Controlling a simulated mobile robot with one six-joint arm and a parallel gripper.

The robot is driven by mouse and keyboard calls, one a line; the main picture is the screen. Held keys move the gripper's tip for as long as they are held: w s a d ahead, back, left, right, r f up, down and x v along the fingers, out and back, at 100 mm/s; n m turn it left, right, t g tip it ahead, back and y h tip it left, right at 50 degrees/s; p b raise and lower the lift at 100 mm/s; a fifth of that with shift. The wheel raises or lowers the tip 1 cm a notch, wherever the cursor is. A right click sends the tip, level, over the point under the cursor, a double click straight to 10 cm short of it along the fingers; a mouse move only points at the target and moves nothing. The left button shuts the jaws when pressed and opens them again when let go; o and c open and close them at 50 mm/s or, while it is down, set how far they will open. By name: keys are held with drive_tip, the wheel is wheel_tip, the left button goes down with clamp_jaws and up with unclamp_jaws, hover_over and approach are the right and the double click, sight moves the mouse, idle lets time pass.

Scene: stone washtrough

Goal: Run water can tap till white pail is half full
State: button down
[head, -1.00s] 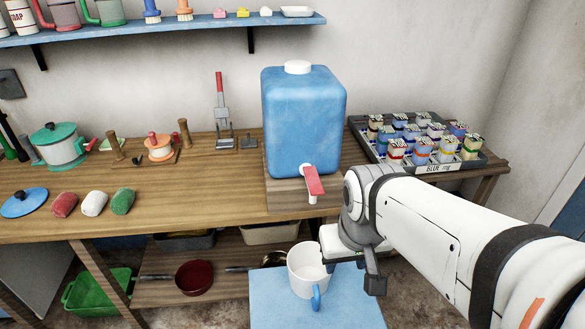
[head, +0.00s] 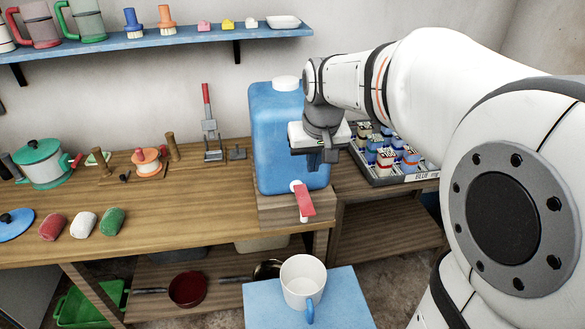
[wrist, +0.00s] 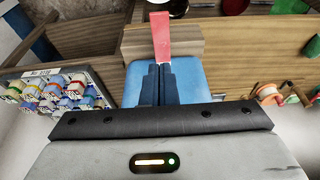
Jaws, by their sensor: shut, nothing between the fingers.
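The blue water can (head: 272,125) with a white cap stands on a wooden block at the bench's front edge. Its tap has a red lever (head: 305,203), tilted down and forward; no water stream shows. The white pail (head: 302,284), with a blue handle, stands on a blue stand below the tap. Its inside looks white, with no water visible. My gripper (head: 318,160) is shut and empty, in front of the can and above the tap. In the wrist view the closed fingertips (wrist: 162,68) appear close to the red lever (wrist: 162,35); contact cannot be told.
A tray of small jars (head: 385,160) is right of the can, partly behind my arm. Left on the bench are a green-lidded pot (head: 40,163) and several bundles (head: 83,224). A red pan (head: 188,290) is on the lower shelf. The blue stand (head: 262,308) is clear around the pail.

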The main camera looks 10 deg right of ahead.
drive_tip(key=p, duration=0.1)
approach(308, 210)
drive_tip(key=w+f, duration=0.2)
drive_tip(key=f, duration=0.1)
drive_tip(key=w+f, duration=0.1)
drive_tip(key=shift+f, duration=1.15)
drive_tip(key=f+t+b, duration=0.1)
drive_tip(key=b, duration=0.2)
drive_tip(key=shift+s+f, duration=0.1)
drive_tip(key=shift+f, duration=0.15)
drive_tip(key=b, duration=0.2)
drive_tip(key=f+t+b, duration=0.1)
drive_tip(key=b, duration=0.2)
drive_tip(key=shift+s+f+t, duration=0.15)
drive_tip(key=shift+s+t, duration=0.1)
drive_tip(key=shift+t, duration=0.05)
idle(4.7)
